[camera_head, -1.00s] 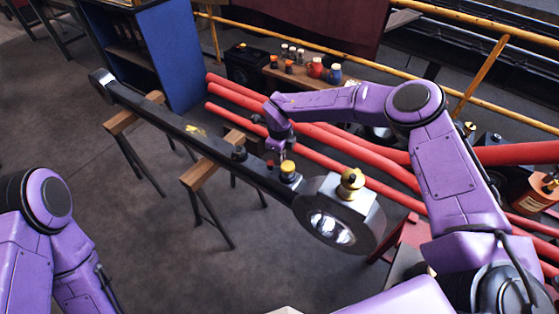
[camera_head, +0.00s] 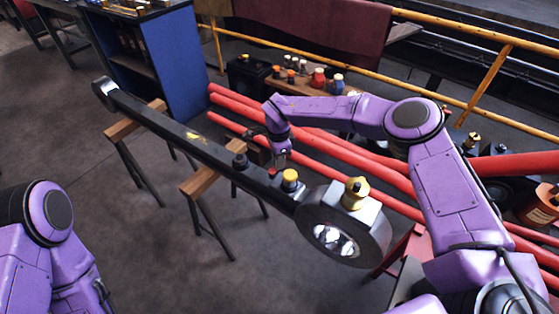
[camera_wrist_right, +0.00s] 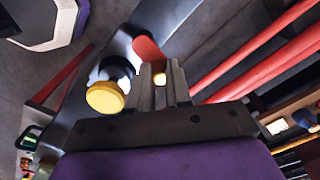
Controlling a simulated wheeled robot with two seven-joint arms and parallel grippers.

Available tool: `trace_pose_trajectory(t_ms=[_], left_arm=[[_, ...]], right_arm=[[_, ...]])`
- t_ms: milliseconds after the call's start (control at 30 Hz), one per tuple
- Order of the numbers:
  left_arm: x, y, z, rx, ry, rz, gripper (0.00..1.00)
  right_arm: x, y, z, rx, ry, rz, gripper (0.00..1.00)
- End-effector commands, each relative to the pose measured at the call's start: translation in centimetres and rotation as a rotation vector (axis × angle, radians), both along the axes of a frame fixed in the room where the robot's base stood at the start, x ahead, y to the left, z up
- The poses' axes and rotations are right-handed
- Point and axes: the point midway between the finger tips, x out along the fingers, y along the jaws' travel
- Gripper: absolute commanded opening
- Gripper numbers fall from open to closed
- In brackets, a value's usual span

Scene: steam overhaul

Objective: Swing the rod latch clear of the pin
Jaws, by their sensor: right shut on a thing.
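The long dark rod (camera_head: 160,121) lies across two wooden-topped trestles, its thick ring end (camera_head: 318,230) toward me. A black post with a yellow cap (camera_head: 290,176) stands on the rod near the ring; it also shows in the wrist view (camera_wrist_right: 105,97). A red latch piece (camera_wrist_right: 148,48) lies at the fingers in the wrist view; only a small red tip shows in the head view. My right gripper (camera_head: 281,161) is low over the rod, beside and beyond the yellow cap. Its fingers (camera_wrist_right: 163,82) are shut on the latch, partly hiding it. My left gripper is out of view.
A brass fitting (camera_head: 356,192) stands on the ring end, and a black knob (camera_head: 240,160) on the rod. Red pipes (camera_head: 345,148) run close behind my right gripper. A bench with jars (camera_head: 318,77) and a yellow railing (camera_head: 440,80) are farther back. Floor left is clear.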

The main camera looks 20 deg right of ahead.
Motion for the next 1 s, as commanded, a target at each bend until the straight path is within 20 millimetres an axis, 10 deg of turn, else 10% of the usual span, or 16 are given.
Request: trace_pose_trajectory(t_ms=[567, 667, 1000], left_arm=[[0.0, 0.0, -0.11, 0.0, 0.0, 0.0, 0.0], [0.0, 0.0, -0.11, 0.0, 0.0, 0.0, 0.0], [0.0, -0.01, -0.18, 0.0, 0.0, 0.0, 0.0]], right_arm=[[-0.04, 0.26, -0.11, 0.002, 0.003, 0.038, 0.0], [-0.03, 0.26, -0.1, 0.002, 0.003, 0.038, 0.41], [0.03, 0.07, 0.28, 0.001, 0.001, 0.034, 0.44]])
